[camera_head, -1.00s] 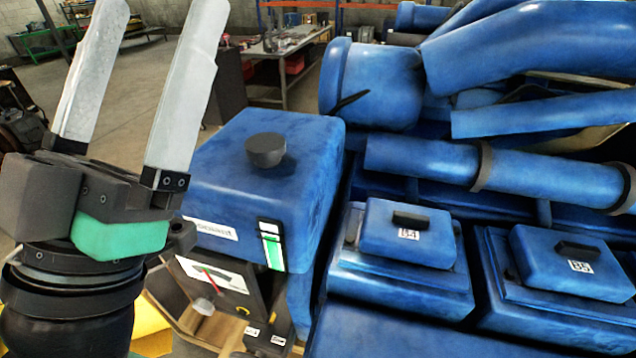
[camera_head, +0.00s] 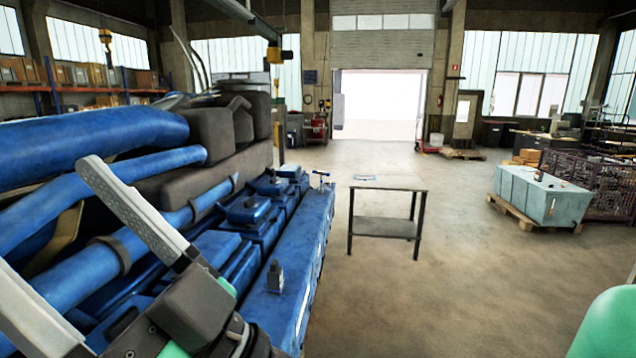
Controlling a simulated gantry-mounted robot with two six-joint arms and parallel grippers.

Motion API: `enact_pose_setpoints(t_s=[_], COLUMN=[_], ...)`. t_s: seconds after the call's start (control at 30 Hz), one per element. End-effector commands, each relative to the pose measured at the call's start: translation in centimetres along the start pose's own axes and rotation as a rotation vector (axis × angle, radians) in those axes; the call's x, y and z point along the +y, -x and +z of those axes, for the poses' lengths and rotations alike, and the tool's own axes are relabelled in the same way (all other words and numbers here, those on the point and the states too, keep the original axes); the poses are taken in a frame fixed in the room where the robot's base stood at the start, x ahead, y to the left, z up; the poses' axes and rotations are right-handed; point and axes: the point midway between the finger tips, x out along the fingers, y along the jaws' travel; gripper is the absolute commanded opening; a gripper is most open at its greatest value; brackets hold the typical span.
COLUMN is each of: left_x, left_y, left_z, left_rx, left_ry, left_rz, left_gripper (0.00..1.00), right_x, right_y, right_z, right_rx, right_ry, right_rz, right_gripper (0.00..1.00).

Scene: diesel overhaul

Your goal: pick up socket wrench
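I cannot make out a socket wrench for certain. A small T-shaped tool with a blue bar (camera_head: 322,176) stands at the far end of the blue engine's ledge, and a small flat item (camera_head: 364,178) lies on the dark table (camera_head: 388,186). Both are too small to identify. My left gripper (camera_head: 48,222) is at the lower left, in front of the engine; its pale fingers are wide apart with nothing between them. It is well short of both items. My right gripper is not in view; only a green part of what appears to be my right arm shows at the lower right.
The blue engine (camera_head: 297,262), with pipes and covers, fills the left. A small grey object (camera_head: 275,278) stands on its near ledge. A grey-blue crate (camera_head: 535,195) sits on a pallet at right. Open floor lies around the table, with a bright doorway behind.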

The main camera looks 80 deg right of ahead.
Motion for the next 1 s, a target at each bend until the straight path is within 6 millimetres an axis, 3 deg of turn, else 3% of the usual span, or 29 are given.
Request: enact_pose_setpoints(t_s=[0.4,0.57,0.87,1.0], left_x=[0.0,0.0,0.0,0.0], left_y=[0.0,0.0,-0.2,-2.2], left_z=[0.0,0.0,-0.2,-2.0], left_rx=[0.000,0.000,0.000,0.000], left_ry=[0.000,0.000,0.000,0.000], left_rz=[0.000,0.000,0.000,0.000], left_gripper=[0.95,0.95,0.95,0.95], right_x=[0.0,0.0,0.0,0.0], right_y=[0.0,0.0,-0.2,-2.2], right_z=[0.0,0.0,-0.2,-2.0], right_rx=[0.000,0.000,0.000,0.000], right_ry=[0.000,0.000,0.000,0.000], right_rz=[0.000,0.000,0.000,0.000], right_gripper=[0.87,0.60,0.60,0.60])
